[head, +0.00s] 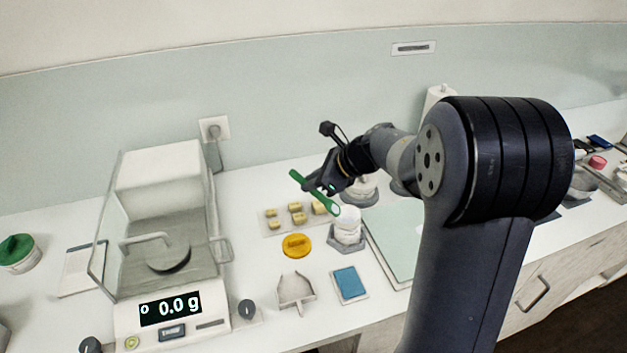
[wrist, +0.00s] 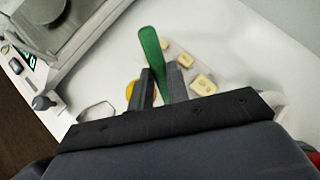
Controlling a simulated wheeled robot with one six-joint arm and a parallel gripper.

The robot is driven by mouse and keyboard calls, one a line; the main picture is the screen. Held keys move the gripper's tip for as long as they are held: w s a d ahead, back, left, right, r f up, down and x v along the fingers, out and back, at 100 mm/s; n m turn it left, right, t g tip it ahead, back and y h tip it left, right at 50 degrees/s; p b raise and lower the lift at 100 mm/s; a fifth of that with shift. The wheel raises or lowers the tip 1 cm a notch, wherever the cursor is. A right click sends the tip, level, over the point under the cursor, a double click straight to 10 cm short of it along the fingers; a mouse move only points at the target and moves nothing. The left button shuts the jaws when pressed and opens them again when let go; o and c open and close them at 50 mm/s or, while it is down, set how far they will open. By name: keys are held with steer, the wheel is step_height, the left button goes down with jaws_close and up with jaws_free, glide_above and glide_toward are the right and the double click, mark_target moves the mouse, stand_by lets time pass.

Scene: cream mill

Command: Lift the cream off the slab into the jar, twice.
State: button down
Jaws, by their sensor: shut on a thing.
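My gripper (head: 320,184) is shut on a green spatula (head: 299,178) and holds it tilted above the counter. In the wrist view, the spatula (wrist: 151,48) stands up between the two fingers (wrist: 162,86). In the head view its lower right end appears beside the mouth of a white jar (head: 348,231); I cannot tell whether they touch. The jar sits in a grey holder (head: 345,246). The pale green slab (head: 393,262) lies right of the jar, partly hidden by my arm. I can make out no cream on its visible part.
A balance (head: 168,308) reading 0.0 g stands left. A tray with several small yellowish blocks (head: 296,207) lies behind a yellow lid (head: 296,246). A grey scoop (head: 295,289) and a blue pad (head: 349,283) lie in front. The counter between balance and lid is clear.

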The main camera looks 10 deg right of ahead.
steer(key=shift+r+p, duration=2.65)
steer(key=shift+r, duration=0.4)
